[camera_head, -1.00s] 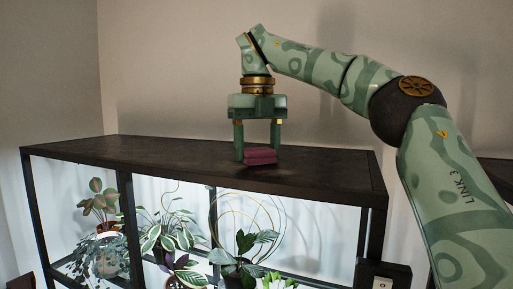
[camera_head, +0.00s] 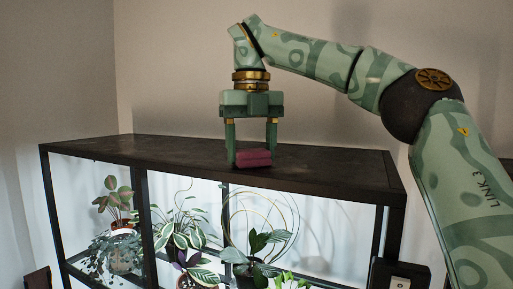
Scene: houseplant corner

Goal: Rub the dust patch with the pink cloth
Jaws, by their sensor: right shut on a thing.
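The pink cloth (camera_head: 253,159) is a small folded pad on the dark top of the plant cabinet (camera_head: 330,172), near its front edge. My right gripper (camera_head: 251,152) points straight down and is shut on the cloth, with one finger at each side of it. The cloth appears to touch the cabinet top. I cannot make out the dust patch on the dark surface; it may be under the cloth or too faint to see. My left gripper is not in view.
Below the top, several potted plants stand in the lit cabinet, among them a reddish-leaved one (camera_head: 115,200) and one with a ring-shaped support (camera_head: 258,240). A wall stands behind. The top is bare left and right of the cloth.

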